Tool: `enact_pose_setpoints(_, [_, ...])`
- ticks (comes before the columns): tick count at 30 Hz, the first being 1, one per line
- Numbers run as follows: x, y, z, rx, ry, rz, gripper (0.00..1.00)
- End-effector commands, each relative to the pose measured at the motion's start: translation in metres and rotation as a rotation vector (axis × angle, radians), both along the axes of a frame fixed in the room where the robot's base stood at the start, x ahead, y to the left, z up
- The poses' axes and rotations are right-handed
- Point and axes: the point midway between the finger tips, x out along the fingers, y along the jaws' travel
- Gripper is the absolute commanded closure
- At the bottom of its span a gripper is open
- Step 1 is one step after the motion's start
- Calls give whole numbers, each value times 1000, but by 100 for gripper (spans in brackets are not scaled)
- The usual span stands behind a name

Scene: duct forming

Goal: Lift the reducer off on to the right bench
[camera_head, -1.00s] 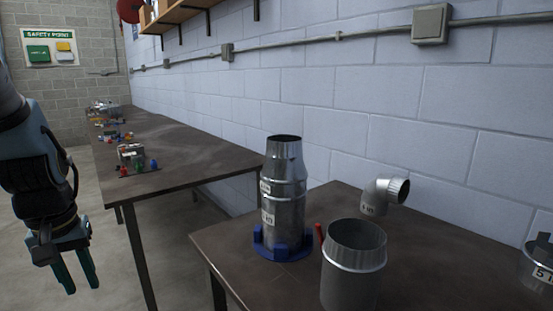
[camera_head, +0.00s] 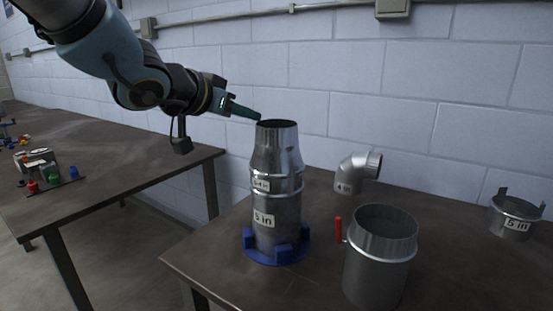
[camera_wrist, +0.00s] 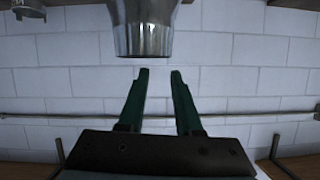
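The reducer (camera_head: 277,152) is a shiny tapered metal piece, narrow end up, on top of an upright duct (camera_head: 277,220) labelled 5 in. The duct stands in a blue holder (camera_head: 262,258) on the bench. My gripper (camera_head: 257,115) comes in from the left, fingertips close to the reducer's upper rim. In the wrist view my gripper (camera_wrist: 160,72) is open and empty, with a gap between its green fingers. The reducer's crimped end (camera_wrist: 145,38) shows there just beyond the fingertips; contact is not visible.
The near bench (camera_head: 215,255) also holds a wide open duct (camera_head: 375,265), a red-handled tool (camera_head: 338,230), a 4 in elbow (camera_head: 358,172) and a 5 in collar (camera_head: 515,216). A second bench (camera_head: 120,165) with small parts stands left. The block wall is behind.

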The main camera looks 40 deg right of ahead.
Motion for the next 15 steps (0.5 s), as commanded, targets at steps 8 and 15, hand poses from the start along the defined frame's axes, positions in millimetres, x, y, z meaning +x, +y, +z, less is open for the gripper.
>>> enact_pose_setpoints(8, [10,-29,-15,4,1,3,66])
enact_pose_setpoints(15, [17,-54,-26,6,1,4,66])
